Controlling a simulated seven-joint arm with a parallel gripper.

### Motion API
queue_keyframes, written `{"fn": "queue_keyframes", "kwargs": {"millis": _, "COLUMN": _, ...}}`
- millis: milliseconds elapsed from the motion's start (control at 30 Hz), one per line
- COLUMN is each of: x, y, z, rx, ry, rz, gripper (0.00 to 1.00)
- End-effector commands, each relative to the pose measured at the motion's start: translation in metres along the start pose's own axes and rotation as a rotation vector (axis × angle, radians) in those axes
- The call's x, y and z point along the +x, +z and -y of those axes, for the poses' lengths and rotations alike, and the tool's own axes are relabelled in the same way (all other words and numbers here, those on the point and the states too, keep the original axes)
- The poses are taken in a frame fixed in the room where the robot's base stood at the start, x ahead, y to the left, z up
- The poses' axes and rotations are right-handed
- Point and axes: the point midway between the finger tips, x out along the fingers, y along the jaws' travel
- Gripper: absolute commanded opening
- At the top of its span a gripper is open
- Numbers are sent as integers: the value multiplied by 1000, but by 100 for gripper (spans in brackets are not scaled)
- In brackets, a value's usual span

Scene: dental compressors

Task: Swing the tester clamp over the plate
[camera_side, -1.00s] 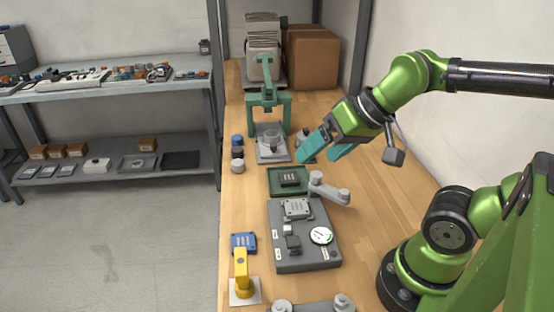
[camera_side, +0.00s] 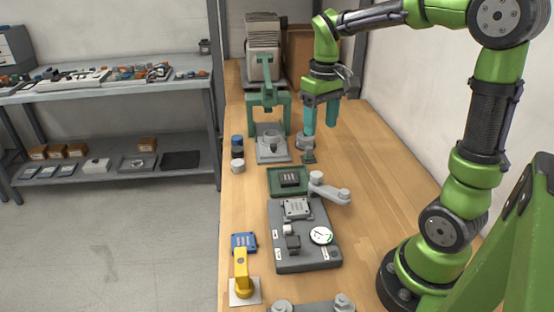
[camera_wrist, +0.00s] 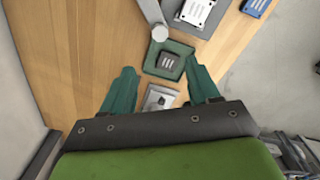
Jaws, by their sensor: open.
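The tester (camera_side: 307,250) is a dark grey base with a round gauge (camera_side: 321,236). A light grey plate (camera_side: 297,208) lies on its far part; it also shows in the wrist view (camera_wrist: 196,12). The grey tester clamp (camera_side: 331,189) has a round post at the tester's far right corner. Its arm points right, off the tester and clear of the plate. In the wrist view the clamp (camera_wrist: 152,14) is at the top, partly cut off.
A green tray (camera_side: 273,191) with a dark block sits just beyond the tester. A green press (camera_side: 283,112) stands left of my gripper. The bench right of the clamp is clear.

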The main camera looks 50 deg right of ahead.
Motion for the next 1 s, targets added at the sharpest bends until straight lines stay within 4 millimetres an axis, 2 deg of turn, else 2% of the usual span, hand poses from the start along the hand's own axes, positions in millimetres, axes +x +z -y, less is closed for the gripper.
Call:
{"fn": "queue_keyframes", "kwargs": {"millis": 200, "x": 50, "y": 1, "z": 0, "rx": 2, "ry": -1, "rz": 7, "gripper": 60}}
{"fn": "queue_keyframes", "kwargs": {"millis": 500, "x": 111, "y": 1, "z": 0, "rx": 1, "ry": -1, "rz": 6, "gripper": 60}}
{"fn": "queue_keyframes", "kwargs": {"millis": 733, "x": 137, "y": 0, "z": 1, "rx": 1, "ry": -1, "rz": 2, "gripper": 60}}
{"fn": "queue_keyframes", "kwargs": {"millis": 1000, "x": 142, "y": 0, "z": 1, "rx": 3, "ry": -2, "rz": -2, "gripper": 60}}
